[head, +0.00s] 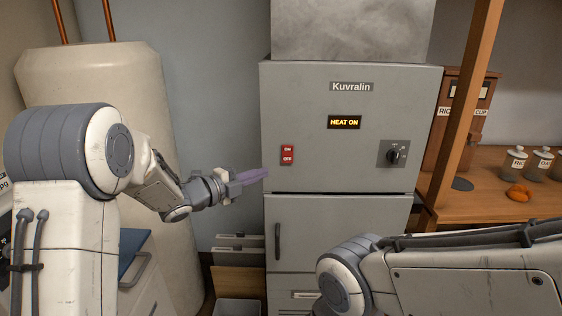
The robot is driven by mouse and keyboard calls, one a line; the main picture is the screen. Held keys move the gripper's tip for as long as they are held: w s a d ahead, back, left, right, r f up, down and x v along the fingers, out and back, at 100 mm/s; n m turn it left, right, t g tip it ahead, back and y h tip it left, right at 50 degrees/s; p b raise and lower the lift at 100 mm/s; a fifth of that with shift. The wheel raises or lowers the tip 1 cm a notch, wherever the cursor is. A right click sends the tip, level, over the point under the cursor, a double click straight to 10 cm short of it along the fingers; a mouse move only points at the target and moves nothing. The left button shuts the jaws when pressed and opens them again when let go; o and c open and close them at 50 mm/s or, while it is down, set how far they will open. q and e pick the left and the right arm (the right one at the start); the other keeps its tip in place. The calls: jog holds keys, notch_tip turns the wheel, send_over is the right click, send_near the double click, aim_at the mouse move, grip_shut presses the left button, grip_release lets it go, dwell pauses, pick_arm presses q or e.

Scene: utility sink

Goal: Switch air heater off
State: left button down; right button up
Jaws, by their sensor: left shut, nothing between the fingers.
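The air heater (310,125) is a tall grey cabinet labelled Kuvralin in the middle of the head view. Its small display (344,122) reads HEAT ON in yellow. A red rocker switch (287,155) marked ON at the top and OFF at the bottom is on the left of its front. A dark rotary knob (393,154) is on the right. My left gripper (254,176) is shut and empty, its purple fingers pointing right, just left of the switch and slightly lower; contact with the cabinet cannot be made out. My right gripper is out of view.
A large cream tank (100,75) stands at the left. A wooden post (465,100) and a wooden counter (490,185) with jars and an orange item (519,191) are at the right. A lower door with a handle (277,246) is below the heater panel.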

aim_at(290, 160)
pick_arm(q)
jog(key=p+x, duration=0.1)
jog(key=x, duration=0.2)
jog(key=p+x, duration=0.1)
jog(key=x, duration=0.2)
jog(key=w+a+p+x, duration=0.1)
jog(key=x, duration=0.2)
jog(key=shift+w+a, duration=0.1)
jog(key=shift+w, duration=0.05)
jog(key=shift+w+f, duration=0.15)
jog(key=shift+w, duration=0.45)
